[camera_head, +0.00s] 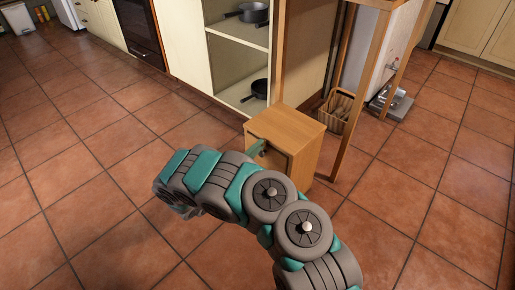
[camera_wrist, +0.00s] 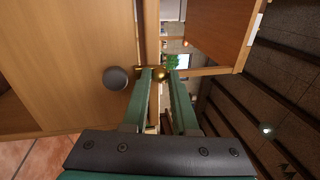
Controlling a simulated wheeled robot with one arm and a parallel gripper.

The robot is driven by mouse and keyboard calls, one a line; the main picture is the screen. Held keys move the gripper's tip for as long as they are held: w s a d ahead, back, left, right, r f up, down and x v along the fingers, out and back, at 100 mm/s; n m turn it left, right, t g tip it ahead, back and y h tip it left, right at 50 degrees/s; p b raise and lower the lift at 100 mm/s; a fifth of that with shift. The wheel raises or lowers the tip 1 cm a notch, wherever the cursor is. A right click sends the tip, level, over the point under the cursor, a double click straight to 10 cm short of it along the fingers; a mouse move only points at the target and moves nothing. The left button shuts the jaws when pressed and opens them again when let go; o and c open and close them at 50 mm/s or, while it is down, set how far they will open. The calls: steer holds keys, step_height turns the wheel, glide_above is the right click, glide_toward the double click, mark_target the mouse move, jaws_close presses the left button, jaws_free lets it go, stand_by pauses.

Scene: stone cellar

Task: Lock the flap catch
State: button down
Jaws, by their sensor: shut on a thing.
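A small wooden cabinet (camera_head: 290,128) stands on the tiled floor, and my gripper (camera_head: 258,148) reaches its front at the upper left. In the wrist view the wooden front (camera_wrist: 75,50) of the cabinet fills the left side, with a dark round knob (camera_wrist: 115,78) on it. A small brass piece (camera_wrist: 160,75), apparently the catch, sits between the green fingertips of my gripper (camera_wrist: 159,70) beside the panel's edge. The fingers are shut on it. The fingertips hide part of the catch, so I cannot tell its exact position.
A tall wooden frame (camera_head: 352,110) stands close behind and right of the cabinet, with a wicker basket (camera_head: 337,110) beside it. An open cream cupboard (camera_head: 240,65) holding dark pans stands behind. The tiled floor to the left is clear.

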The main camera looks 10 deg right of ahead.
steer(key=shift+n, duration=0.5)
steer(key=c, duration=0.7)
jaws_free()
steer(key=v, duration=0.7)
steer(key=shift+s+a, duration=0.2)
steer(key=shift+a, duration=0.1)
